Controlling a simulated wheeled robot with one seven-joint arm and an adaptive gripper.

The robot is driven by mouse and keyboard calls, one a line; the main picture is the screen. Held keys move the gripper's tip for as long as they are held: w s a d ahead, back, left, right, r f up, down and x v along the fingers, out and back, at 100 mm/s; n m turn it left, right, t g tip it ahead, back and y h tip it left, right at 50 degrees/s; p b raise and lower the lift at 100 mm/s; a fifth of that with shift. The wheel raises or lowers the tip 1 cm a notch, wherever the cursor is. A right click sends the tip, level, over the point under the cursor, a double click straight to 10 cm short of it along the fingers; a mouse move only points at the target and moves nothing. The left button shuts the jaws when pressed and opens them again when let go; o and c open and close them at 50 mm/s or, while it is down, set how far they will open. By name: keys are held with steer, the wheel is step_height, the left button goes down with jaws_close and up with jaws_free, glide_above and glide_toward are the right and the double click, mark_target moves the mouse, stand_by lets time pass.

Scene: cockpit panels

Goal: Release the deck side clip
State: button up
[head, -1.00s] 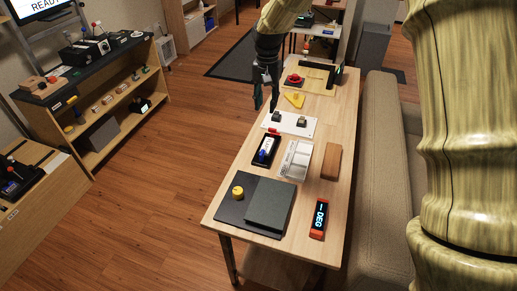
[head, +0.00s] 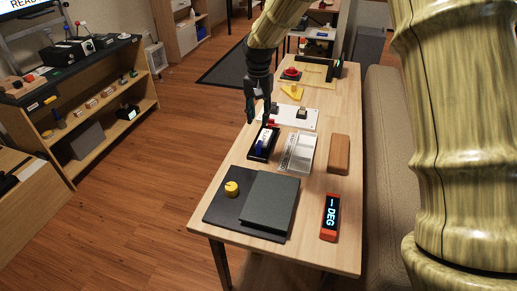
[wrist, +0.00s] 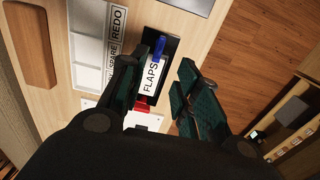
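No part is labelled as the deck side clip, and I cannot tell which one it is. A white plate (head: 312,124) on the bench carries small dark fittings, one of them a dark block (head: 302,113). In front of it is a black FLAPS unit (head: 253,157) with a white label (wrist: 150,80), a blue lever (wrist: 158,47) and a red part (wrist: 141,104) near its far end. My gripper (head: 258,122) hangs over the far end of the FLAPS unit and the left of the plate. Its fingers (wrist: 168,62) are apart with nothing held; they partly hide the plate.
A white labelled tray (head: 299,152), a brown block (head: 338,154), an orange display (head: 330,217) and a dark panel with a yellow knob (head: 232,188) share the bench. A yellow triangle (head: 293,92) and red button (head: 291,73) lie beyond. Open floor is left; a sofa is right.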

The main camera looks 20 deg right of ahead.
mark_target(258, 143)
step_height(258, 143, down, 11)
steer(key=shift+p, duration=0.7)
jaws_close()
